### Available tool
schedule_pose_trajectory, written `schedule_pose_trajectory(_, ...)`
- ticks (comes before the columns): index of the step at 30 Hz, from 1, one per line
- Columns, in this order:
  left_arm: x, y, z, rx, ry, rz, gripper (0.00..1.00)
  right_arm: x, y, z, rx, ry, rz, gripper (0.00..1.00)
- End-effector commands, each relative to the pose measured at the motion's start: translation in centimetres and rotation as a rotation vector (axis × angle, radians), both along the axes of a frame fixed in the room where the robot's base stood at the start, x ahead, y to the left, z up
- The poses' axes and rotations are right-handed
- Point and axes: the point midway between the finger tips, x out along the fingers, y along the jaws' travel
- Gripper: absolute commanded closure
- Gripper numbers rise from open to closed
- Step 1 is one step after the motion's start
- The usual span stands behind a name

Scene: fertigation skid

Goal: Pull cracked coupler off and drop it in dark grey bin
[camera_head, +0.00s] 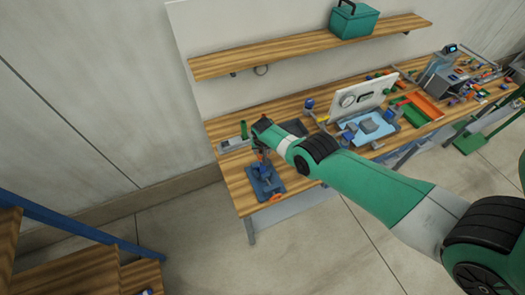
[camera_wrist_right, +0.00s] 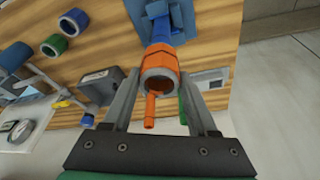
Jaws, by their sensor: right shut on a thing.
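My right gripper (camera_wrist_right: 160,82) is shut on an orange coupler (camera_wrist_right: 158,63), with one finger on each side. The coupler has an open round end facing the wrist camera and a small orange stub. It lines up with a blue fitting (camera_wrist_right: 160,28) behind it; I cannot tell whether they still join, and no crack shows. In the head view my right gripper (camera_head: 264,146) is above the blue stand (camera_head: 266,182) at the bench's left end. A dark grey box (camera_wrist_right: 96,86), likely the bin, lies left of the gripper in the wrist view. My left gripper is not in view.
The wooden bench (camera_head: 228,178) holds a light blue tray (camera_head: 368,127), a white upright panel (camera_head: 360,98) and an orange tray (camera_head: 427,107) to the right. Blue and green rings (camera_wrist_right: 54,45) lie left in the wrist view. A shelf (camera_head: 300,45) hangs above.

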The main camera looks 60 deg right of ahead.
Motion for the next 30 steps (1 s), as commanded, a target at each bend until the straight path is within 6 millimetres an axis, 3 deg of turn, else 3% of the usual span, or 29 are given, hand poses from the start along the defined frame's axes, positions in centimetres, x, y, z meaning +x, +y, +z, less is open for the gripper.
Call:
schedule_pose_trajectory(15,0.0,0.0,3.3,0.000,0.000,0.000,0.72,0.0,0.0,3.3,0.000,0.000,0.000,1.00)
schedule_pose_trajectory(30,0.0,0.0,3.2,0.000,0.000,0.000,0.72,0.2,0.0,3.3,-0.007,0.010,0.060,1.00)
